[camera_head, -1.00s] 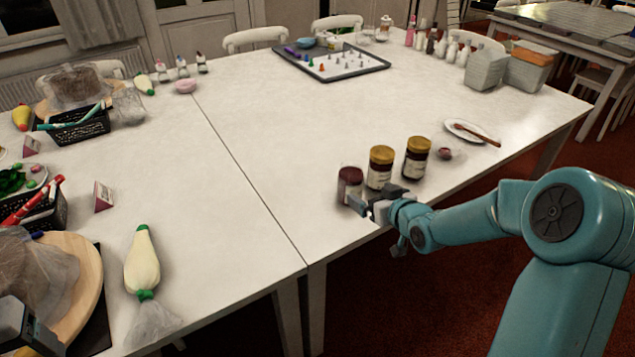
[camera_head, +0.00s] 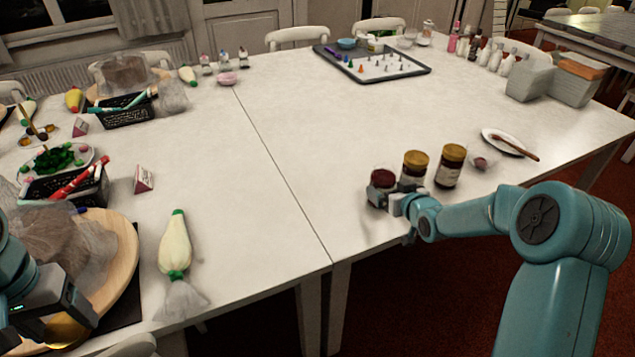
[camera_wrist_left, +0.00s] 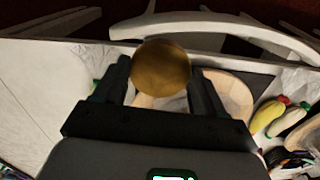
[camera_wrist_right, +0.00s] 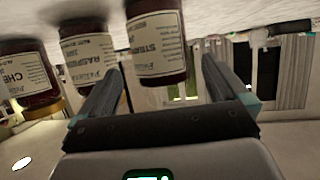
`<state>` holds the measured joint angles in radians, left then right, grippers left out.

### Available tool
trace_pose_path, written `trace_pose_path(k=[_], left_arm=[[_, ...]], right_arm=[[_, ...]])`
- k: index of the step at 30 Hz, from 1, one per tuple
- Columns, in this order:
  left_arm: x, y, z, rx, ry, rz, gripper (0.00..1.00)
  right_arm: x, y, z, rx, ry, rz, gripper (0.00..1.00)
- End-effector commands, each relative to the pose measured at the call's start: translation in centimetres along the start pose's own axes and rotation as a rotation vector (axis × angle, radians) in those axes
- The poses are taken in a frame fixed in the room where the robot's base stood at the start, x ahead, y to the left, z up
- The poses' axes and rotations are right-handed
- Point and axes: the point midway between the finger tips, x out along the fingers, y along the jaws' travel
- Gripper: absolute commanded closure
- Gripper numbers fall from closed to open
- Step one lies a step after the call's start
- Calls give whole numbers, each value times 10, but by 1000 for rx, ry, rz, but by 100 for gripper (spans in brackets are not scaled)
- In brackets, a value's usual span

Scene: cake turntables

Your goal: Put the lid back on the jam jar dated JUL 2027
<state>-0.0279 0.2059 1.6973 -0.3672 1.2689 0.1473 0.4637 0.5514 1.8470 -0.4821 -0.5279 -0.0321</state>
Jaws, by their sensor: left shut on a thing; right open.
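My left gripper (camera_wrist_left: 160,75) is shut on a round gold lid (camera_wrist_left: 161,68), above the left table's near edge. The lid also shows at the lower left of the head view (camera_head: 66,331). A lidless jar of dark red jam (camera_head: 383,178) stands leftmost of three in a row. My right gripper (camera_head: 385,197) is open at this jar's near side. In the right wrist view the jar (camera_wrist_right: 156,45) appears between the open fingers; contact is unclear. Beside it stand two gold-lidded jars, a middle one (camera_head: 414,167) and a right one (camera_head: 450,167). I cannot read any dates.
A piping bag (camera_head: 175,245) and a wooden turntable (camera_head: 122,265) lie near my left arm. A plate with a brown utensil (camera_head: 497,140) is right of the jars. The table between the jars and the game tray (camera_head: 420,70) is clear.

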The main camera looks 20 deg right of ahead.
Motion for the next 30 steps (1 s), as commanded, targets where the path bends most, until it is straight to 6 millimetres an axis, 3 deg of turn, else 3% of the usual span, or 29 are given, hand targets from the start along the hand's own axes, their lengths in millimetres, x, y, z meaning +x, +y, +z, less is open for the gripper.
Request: trace_pose_path(k=[9, 20, 23, 28, 30], left_arm=[[-7, 0, 0, 0, 0, 0, 62], [-7, 0, 0, 0, 0, 0, 62], [-7, 0, 0, 0, 0, 0, 62], [-7, 0, 0, 0, 0, 0, 62], [-7, 0, 0, 0, 0, 0, 62]], right_arm=[[43, -3, -5, 0, 0, -1, 0], [45, -3, -5, 0, -1, -1, 0], [45, -3, -5, 0, -1, -1, 26], [45, -3, -5, 0, 0, 0, 81], [45, -2, -8, -1, 6, 1, 82]])
